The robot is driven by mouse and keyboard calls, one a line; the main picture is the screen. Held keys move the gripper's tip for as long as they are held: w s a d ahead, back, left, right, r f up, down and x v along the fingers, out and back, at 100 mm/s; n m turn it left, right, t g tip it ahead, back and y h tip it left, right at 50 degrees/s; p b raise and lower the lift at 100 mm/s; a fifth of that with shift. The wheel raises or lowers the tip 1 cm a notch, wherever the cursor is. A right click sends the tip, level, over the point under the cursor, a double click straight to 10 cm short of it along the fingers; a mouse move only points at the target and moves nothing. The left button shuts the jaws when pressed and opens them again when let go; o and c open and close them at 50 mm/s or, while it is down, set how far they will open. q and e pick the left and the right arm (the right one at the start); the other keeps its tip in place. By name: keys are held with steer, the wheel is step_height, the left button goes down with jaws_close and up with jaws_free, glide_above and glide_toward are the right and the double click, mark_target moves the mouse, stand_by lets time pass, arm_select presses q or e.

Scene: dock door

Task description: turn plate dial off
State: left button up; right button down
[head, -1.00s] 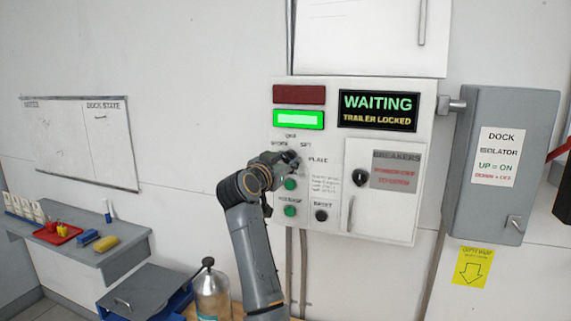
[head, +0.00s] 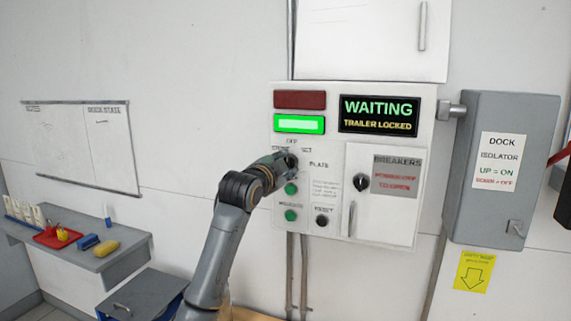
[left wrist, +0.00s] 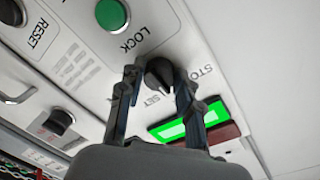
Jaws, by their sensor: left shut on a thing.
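The plate dial (left wrist: 158,76) is a black knob on the white control panel (head: 335,225). In the left wrist view, which shows the panel upside down, it sits near the words SET and STO. My left gripper (left wrist: 157,82) has a finger on each side of the dial and is shut on it. In the head view my left gripper (head: 284,162) reaches the panel left of the word PLATE and largely hides the dial. I cannot tell exactly which mark the dial points to. My right gripper is in neither view.
Below the dial are a green LOCK button (left wrist: 112,14) and another green button (head: 291,215). Above it a green lamp (head: 299,124) is lit and a red lamp (head: 299,99) is dark. The breaker door (head: 378,215) and grey isolator box (head: 500,180) are to the right.

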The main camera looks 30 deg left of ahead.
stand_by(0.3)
arm_select(q)
steer(key=o, duration=1.1)
steer(key=shift+o, duration=0.2)
steer(key=shift+s, duration=0.15)
steer(key=v, duration=1.1)
steer(key=shift+s, duration=0.35)
steer(key=shift+d, duration=0.1)
